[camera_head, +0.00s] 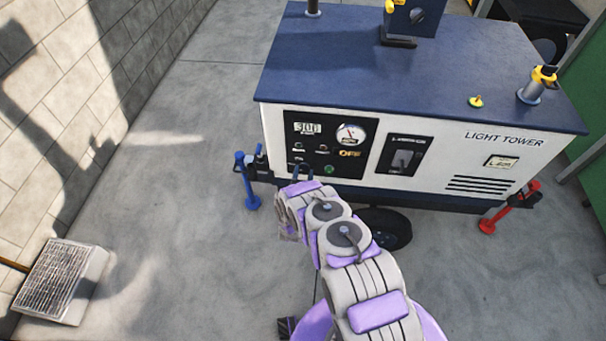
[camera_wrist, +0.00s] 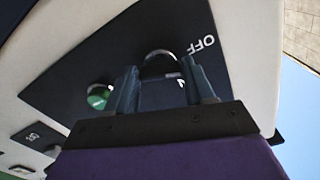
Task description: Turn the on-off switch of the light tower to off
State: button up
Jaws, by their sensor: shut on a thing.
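The light tower (camera_head: 420,125) is a white and dark blue cabinet in the head view. Its black control panel (camera_head: 326,141) has a gauge, small lamps and a yellow OFF mark. My gripper (camera_head: 303,172) is at the panel's lower left edge in the head view. In the wrist view my gripper (camera_wrist: 160,75) has its two fingers on either side of a dark round switch (camera_wrist: 160,57) with a pale rim. It is shut on this switch. A white OFF label (camera_wrist: 202,45) is beside it. The switch's pointer direction is not clear, and the fingers hide part of it.
A green button (camera_wrist: 99,96) sits close beside one finger. A breaker switch (camera_head: 403,157) is right of the panel. A blue jack (camera_head: 246,180) and a red jack (camera_head: 511,205) stand at the cabinet's sides. A grated block (camera_head: 60,282) lies by the left wall. Open floor lies between.

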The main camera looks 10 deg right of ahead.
jog(key=shift+f+n, duration=0.1)
jog(key=shift+n, duration=1.7)
jog(key=o, duration=1)
jog(key=shift+o, duration=0.2)
jog(key=shift+s, duration=0.1)
jog(key=v, duration=1.7)
